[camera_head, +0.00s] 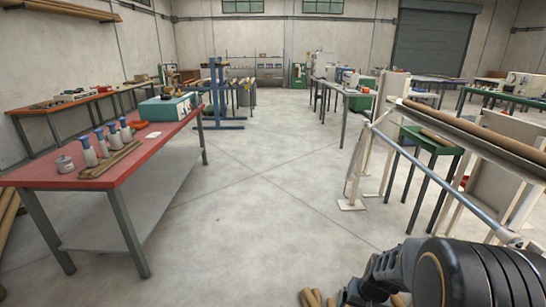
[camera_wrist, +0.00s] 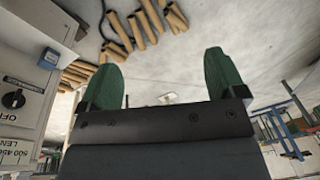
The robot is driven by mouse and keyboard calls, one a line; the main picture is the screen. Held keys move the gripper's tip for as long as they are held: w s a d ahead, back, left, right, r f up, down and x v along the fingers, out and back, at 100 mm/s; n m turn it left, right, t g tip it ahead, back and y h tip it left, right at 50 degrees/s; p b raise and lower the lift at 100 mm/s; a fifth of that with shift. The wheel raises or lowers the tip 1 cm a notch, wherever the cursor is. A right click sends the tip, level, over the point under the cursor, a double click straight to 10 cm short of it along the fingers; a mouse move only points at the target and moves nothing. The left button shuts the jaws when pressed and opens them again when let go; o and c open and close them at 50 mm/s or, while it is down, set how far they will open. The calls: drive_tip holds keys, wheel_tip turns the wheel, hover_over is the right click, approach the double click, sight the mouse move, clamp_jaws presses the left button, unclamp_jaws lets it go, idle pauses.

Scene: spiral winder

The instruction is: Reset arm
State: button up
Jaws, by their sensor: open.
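My gripper (camera_wrist: 162,78) shows in the wrist view with its two green fingertips wide apart and nothing between them. In the head view, part of my dark arm shows at the bottom right, and the fingertips cannot be made out. In the wrist view, several brown cardboard tubes (camera_wrist: 150,20) lie on the pale floor beyond the fingers. A machine panel with a black knob (camera_wrist: 14,99) stands at the left of the wrist view, apart from the fingers.
A red-topped table (camera_head: 100,165) with several bottles (camera_head: 88,152) and a teal machine (camera_head: 166,107) stands at left. A winder frame with a long brown tube (camera_head: 480,133) stands at right, near my arm. The middle floor (camera_head: 260,200) is clear. Some tubes (camera_head: 312,297) lie at the bottom.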

drive_tip(key=s+a+r+n+p, duration=0.1)
drive_tip(key=s+a+r+p, duration=0.1)
drive_tip(key=r, duration=0.7)
drive_tip(key=s+a+r+n+t+p, duration=0.1)
drive_tip(key=s+a+r+p, duration=0.2)
drive_tip(key=r, duration=0.6)
drive_tip(key=s+a+r+n+p, duration=0.2)
drive_tip(key=r+p, duration=0.3)
drive_tip(key=r, duration=0.4)
drive_tip(key=shift+s+a+t+h, duration=0.35)
drive_tip(key=shift+a+t+h, duration=0.05)
drive_tip(key=shift+a, duration=0.3)
